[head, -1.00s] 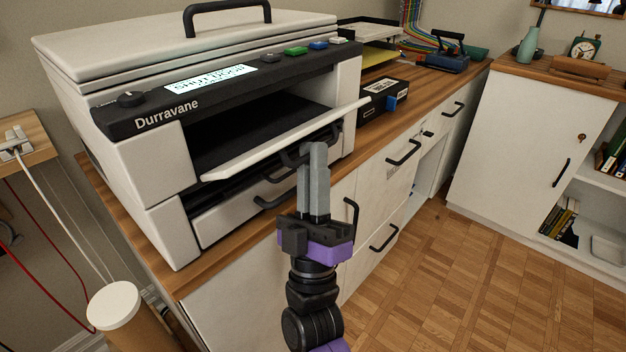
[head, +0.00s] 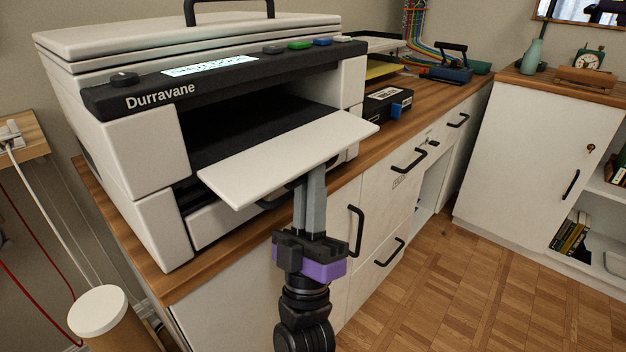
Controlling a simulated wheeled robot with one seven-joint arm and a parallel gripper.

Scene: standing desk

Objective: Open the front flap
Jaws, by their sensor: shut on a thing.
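The white printer (head: 140,160) stands on the wooden-topped desk. Its front flap (head: 285,162) is swung down and sticks out roughly level toward me, with the dark opening (head: 235,128) showing behind it. My gripper (head: 314,172) is at the flap's underside near its front edge, fingers pointing up. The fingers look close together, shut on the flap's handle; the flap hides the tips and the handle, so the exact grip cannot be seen.
A paper drawer (head: 215,222) sits below the flap. A small black box (head: 388,104) stands right of the printer. Desk drawers with black handles (head: 408,160) lie right of my arm. A white-topped bin (head: 98,312) is at lower left. The parquet floor (head: 470,280) at right is clear.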

